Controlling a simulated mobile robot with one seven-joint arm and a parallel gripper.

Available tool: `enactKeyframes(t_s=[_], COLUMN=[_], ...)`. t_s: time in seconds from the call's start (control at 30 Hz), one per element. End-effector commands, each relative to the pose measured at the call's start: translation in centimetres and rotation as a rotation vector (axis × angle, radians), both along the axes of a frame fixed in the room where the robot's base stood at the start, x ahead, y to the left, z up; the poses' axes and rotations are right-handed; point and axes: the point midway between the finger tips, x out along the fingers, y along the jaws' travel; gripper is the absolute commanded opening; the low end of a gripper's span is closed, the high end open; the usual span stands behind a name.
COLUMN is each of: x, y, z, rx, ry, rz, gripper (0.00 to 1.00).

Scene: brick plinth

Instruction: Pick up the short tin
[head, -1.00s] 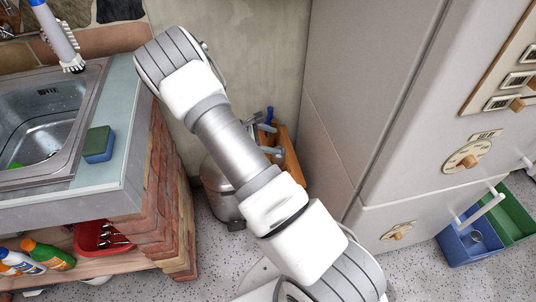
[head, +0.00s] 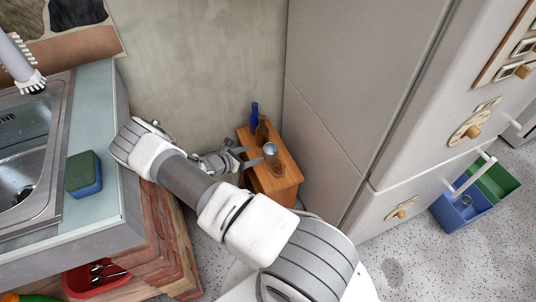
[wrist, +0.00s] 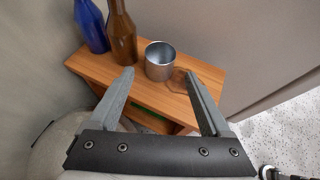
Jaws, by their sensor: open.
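The short tin (head: 270,149) is a grey metal, open-topped can. It stands upright on a small wooden stand (head: 287,190) beside the fridge; in the wrist view the tin (wrist: 159,64) shows just beyond the fingertips, roughly centred between them. My gripper (head: 250,157) is open and empty, to the left of the tin in the head view. In the wrist view the gripper (wrist: 159,74) has its fingers spread wider than the tin. I cannot tell whether either finger touches it.
A brown bottle (wrist: 121,38) and a blue bottle (wrist: 90,28) stand left of the tin. The fridge (head: 345,100) and wall (head: 200,60) bound the stand. A blue bin (head: 450,217) is at right.

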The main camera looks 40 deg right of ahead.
Motion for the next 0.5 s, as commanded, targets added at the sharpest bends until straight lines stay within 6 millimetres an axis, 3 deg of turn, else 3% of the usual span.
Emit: enactKeyframes(t_s=[0.3,0.5], x=[0.8,1.2], y=[-6.1,-8.0], z=[-3.6,-4.5], rx=[0.0,0.0], ry=[0.0,-0.001], rz=[-0.004,-0.003], gripper=[0.82,0.82])
